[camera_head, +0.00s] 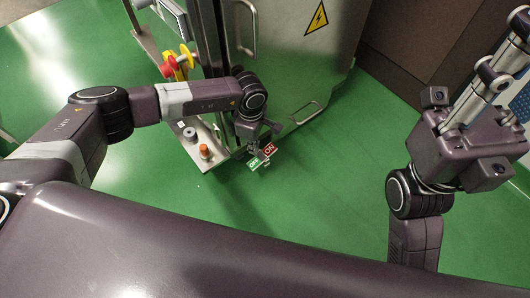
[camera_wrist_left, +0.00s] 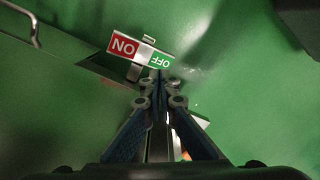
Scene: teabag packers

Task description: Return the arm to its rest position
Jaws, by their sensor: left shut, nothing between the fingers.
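My left arm comes in from the left in the head view and bends down beside a grey metal machine. Its gripper (camera_head: 255,147) is at the sign with a green OFF part (camera_head: 254,163) and a red ON part (camera_head: 270,149). In the left wrist view the fingers of my left gripper (camera_wrist_left: 160,88) are together and empty. Their tips are just below the OFF part (camera_wrist_left: 161,61), with the ON part (camera_wrist_left: 124,46) to its left. I cannot tell whether they touch the sign. My right arm (camera_head: 415,205) is raised at the right; its fingers cannot be made out clearly.
The machine's cabinet (camera_head: 300,75) carries a yellow warning triangle (camera_head: 317,19) and metal handles. A red-and-yellow emergency button (camera_head: 167,69) and an orange knob (camera_head: 205,151) are close to my left forearm. Green floor (camera_head: 320,200) lies open between my arms.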

